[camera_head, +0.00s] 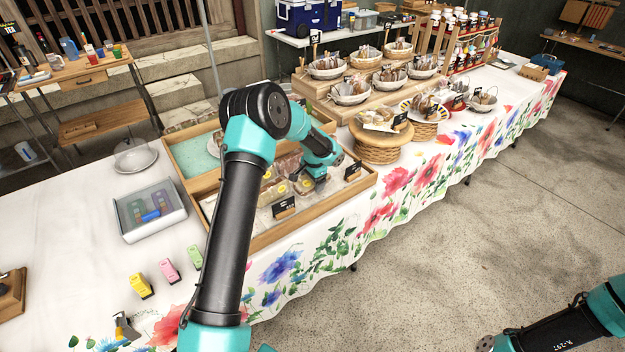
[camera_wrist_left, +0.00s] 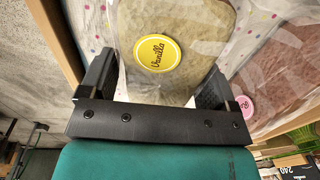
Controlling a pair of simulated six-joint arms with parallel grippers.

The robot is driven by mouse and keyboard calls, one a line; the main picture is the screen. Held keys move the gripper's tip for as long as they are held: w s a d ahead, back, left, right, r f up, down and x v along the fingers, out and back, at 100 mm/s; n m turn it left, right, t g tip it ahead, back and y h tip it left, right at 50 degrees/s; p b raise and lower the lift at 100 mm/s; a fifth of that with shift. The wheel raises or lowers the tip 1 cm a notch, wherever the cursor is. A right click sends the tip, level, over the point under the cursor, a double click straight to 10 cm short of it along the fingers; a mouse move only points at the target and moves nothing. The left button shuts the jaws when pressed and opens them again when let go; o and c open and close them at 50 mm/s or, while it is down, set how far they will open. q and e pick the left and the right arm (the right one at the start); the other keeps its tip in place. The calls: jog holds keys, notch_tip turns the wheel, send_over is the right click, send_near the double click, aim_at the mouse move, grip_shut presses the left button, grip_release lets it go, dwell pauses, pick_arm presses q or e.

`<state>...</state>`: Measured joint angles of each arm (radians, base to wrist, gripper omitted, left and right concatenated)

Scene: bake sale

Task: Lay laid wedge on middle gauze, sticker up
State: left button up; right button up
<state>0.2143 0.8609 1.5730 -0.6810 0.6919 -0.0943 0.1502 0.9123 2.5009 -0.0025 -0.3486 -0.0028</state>
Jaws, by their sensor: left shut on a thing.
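A bagged tan wedge (camera_wrist_left: 195,28) with a yellow round "Vanilla" sticker (camera_wrist_left: 157,53) lies between the fingers of my left gripper (camera_wrist_left: 158,78) in the left wrist view. The sticker faces the camera. My left gripper (camera_head: 314,182) is shut on this wedge, low over the front wooden tray (camera_head: 340,200) in the head view. A second bagged, browner wedge (camera_wrist_left: 275,65) with a pink sticker is close to the right finger. Pale dotted lining shows beside the wedges. I cannot tell which gauze is the middle one. My right gripper is out of view.
Small black price signs (camera_head: 284,207) stand along the tray's front. A second tray section with a pale green base (camera_head: 195,155) is behind.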

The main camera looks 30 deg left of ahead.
pick_arm(q)
jog(key=shift+f, duration=0.1)
jog(key=o, duration=0.5)
jog(key=shift+r, duration=5)
